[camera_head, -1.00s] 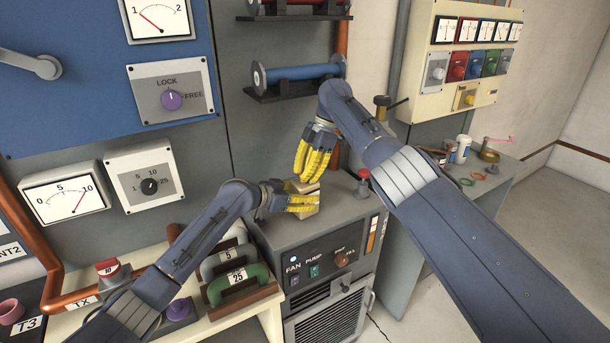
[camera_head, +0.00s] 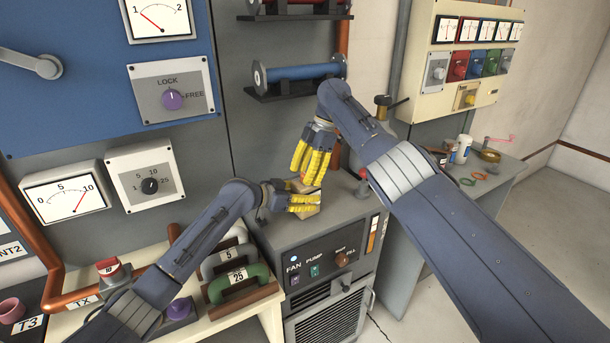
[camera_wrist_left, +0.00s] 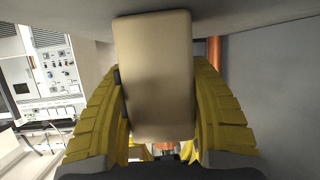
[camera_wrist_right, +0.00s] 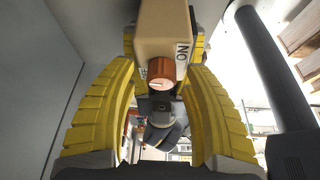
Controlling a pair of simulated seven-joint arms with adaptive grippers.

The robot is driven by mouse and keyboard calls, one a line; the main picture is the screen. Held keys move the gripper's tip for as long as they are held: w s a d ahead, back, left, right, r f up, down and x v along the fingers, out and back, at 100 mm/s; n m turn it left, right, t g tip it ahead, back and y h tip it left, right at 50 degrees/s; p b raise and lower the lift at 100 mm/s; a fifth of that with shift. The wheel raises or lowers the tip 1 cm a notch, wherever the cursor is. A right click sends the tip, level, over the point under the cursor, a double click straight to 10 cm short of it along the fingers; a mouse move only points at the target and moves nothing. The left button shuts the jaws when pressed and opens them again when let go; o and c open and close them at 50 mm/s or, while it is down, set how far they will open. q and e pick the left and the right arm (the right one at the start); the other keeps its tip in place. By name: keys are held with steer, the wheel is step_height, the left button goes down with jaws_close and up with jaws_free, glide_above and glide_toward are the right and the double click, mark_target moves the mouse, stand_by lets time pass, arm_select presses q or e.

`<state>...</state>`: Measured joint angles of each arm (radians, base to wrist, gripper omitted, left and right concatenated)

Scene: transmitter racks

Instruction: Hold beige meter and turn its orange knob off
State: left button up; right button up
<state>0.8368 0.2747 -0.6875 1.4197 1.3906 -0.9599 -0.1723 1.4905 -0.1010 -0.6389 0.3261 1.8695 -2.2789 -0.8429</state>
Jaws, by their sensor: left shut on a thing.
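The beige meter is a small box held above the grey cabinet top. In the left wrist view the beige meter (camera_wrist_left: 155,75) is clamped between the yellow fingers of my left gripper (camera_wrist_left: 157,135). In the head view my left gripper (camera_head: 303,203) is shut on it. My right gripper (camera_head: 310,178) is just above it, fingers pointing down. In the right wrist view the orange knob (camera_wrist_right: 161,72) faces the camera, with an upside-down ON label at its right and a partly hidden label at its left. The right gripper's fingers (camera_wrist_right: 160,85) are apart on either side of the knob, with gaps visible.
The grey cabinet (camera_head: 318,255) with FAN and PUMP switches is below the grippers. A red-topped post (camera_head: 363,180) stands beside my right arm. Green and grey handles (camera_head: 238,283) are at the lower left. A blue cylinder (camera_head: 300,73) is mounted on the wall behind.

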steer(key=shift+w+d+m, duration=0.15)
steer(key=shift+d+m, duration=0.05)
steer(key=shift+m, duration=0.2)
steer(key=m+t, duration=0.2)
steer(key=m, duration=0.2)
steer(key=m+t, duration=0.1)
steer(key=m, duration=0.3)
steer(key=shift+a, duration=0.1)
steer(key=m+t, duration=0.2)
steer(key=m, duration=0.2)
steer(key=m+t+h, duration=0.1)
steer(key=m, duration=0.2)
steer(key=shift+m, duration=0.4)
steer(key=v, duration=1.3)
steer(key=w+d+f+m, duration=0.3)
steer(key=d+f, duration=0.8)
steer(key=d, duration=0.4)
steer(key=w+d+f+m+t+y, duration=0.1)
steer(key=w+d+f+m, duration=0.2)
steer(key=w+d+f, duration=0.3)
steer(key=shift+w+d+f+m+y, duration=0.35)
steer(key=shift+d+f, duration=2.45)
steer(key=shift+d, duration=1.9)
